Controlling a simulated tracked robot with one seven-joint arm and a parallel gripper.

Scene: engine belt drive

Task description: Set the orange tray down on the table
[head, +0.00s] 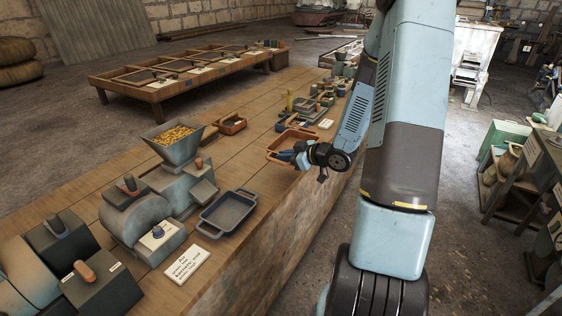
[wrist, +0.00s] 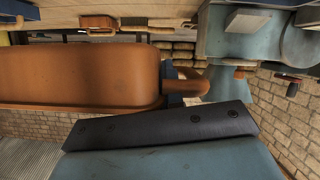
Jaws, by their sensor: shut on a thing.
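The orange tray (head: 277,150) is at the right-hand edge of the long wooden table (head: 262,190) in the head view, partly hidden by my gripper. My gripper (head: 299,158) is shut on the tray's near end. In the wrist view, which looks upside down, the tray (wrist: 80,75) fills the left side. Its handle (wrist: 192,80) lies at my dark finger (wrist: 176,92). The tray looks roughly level. I cannot tell whether its underside touches the tabletop.
A grey tray (head: 228,213) and a lettered card (head: 188,265) lie nearer on the table. A hopper machine (head: 165,190) stands at left. A small brown tray (head: 231,124) sits behind. Several small parts and a card (head: 326,124) lie beyond the orange tray. Bare planks lie between the trays.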

